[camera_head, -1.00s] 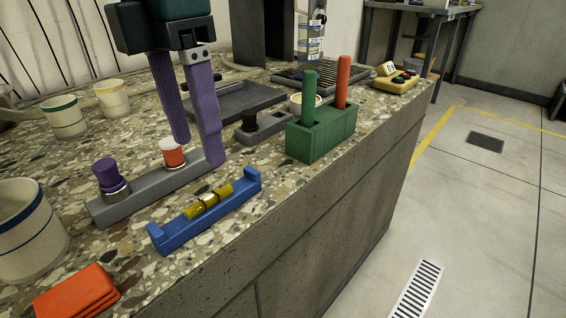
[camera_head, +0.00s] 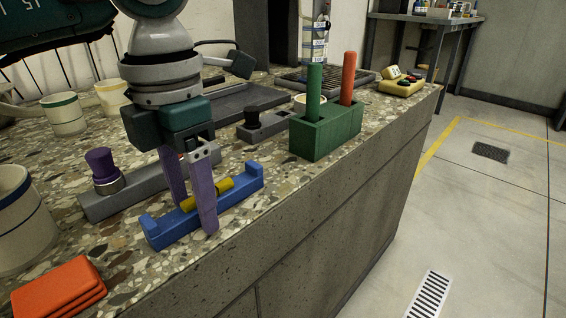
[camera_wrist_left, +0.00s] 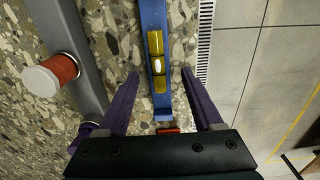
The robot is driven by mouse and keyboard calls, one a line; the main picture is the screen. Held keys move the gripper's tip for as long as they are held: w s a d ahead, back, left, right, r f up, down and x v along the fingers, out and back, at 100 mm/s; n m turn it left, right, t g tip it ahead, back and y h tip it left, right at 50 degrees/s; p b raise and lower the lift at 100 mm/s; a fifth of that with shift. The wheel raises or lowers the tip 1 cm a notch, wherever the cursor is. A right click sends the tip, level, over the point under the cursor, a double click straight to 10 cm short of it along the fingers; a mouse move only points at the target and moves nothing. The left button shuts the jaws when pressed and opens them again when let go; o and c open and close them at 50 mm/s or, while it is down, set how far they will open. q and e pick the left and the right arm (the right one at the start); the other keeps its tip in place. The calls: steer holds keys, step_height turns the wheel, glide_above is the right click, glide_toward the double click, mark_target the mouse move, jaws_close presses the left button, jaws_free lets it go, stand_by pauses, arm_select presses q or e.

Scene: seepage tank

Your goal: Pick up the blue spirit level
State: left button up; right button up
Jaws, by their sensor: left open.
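The blue spirit level (camera_head: 165,232) lies on the speckled worktop near its front edge, with a yellow vial at its middle. It also shows in the left wrist view (camera_wrist_left: 153,20), running away from me between the fingers. My left gripper (camera_head: 192,213) is open, its purple fingers pointing down, one on each side of the level around the vial. In the left wrist view the fingers (camera_wrist_left: 160,82) stand apart from the level, with a gap on both sides. My right gripper is not in view.
A grey holder (camera_head: 100,207) with a purple-capped knob stands close behind the level. A green block (camera_head: 325,138) with green and red sticks is to the right. Orange pads (camera_head: 58,288) and a white crock (camera_head: 22,225) are at left. The worktop edge drops off in front.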

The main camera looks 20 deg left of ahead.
arm_select(q)
steer(key=shift+r, duration=0.1)
jaws_close()
stand_by(0.3)
